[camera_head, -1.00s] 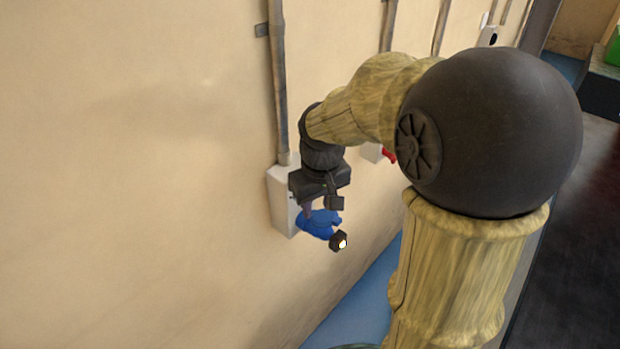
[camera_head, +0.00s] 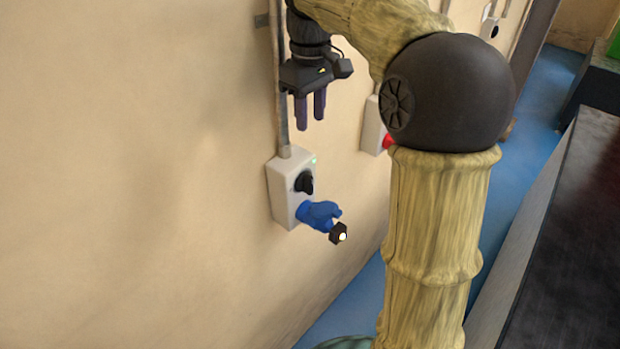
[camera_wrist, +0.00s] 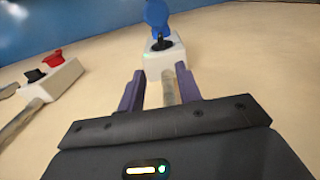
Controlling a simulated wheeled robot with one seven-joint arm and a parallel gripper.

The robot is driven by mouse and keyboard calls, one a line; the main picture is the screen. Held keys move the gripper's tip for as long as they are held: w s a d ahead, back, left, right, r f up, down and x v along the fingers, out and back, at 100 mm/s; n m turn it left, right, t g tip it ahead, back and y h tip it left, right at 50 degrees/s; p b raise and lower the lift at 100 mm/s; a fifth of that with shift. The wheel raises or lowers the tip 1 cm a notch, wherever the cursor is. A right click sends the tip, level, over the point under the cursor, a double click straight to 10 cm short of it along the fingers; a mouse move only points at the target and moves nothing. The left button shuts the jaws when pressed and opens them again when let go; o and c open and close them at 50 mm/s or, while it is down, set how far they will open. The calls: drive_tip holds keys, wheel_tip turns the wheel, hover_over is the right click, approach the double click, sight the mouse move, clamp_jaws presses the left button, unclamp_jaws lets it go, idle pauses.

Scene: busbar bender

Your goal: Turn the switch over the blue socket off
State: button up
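The black rotary switch (camera_head: 304,182) sits on a white wall box (camera_head: 279,192), just above the blue socket (camera_head: 318,214). A small green light (camera_head: 314,161) glows at the top of the box. In the wrist view the switch (camera_wrist: 162,44) and blue socket (camera_wrist: 157,14) show beyond the fingertips. My gripper (camera_head: 310,122) is above the box, apart from it, with its fingers pointing down. The two purple fingers are spread, with nothing between them. The wrist view shows the gap between the fingers (camera_wrist: 160,76) clearly.
A grey conduit (camera_head: 281,90) runs down the wall into the box. Another white box (camera_head: 373,127) with a red part (camera_head: 387,141) is to the right, partly hidden by my arm. It also shows in the wrist view (camera_wrist: 66,79). A dark-topped surface (camera_head: 570,240) stands at the right.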

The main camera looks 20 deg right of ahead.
sight(310, 177)
drive_tip(key=shift+f, duration=0.1)
wheel_tip(310, 177, down, 17)
drive_tip(key=p, duration=0.3)
drive_tip(key=shift+f, duration=0.1)
idle(0.4)
drive_tip(key=shift+c, duration=0.2)
clamp_jaws()
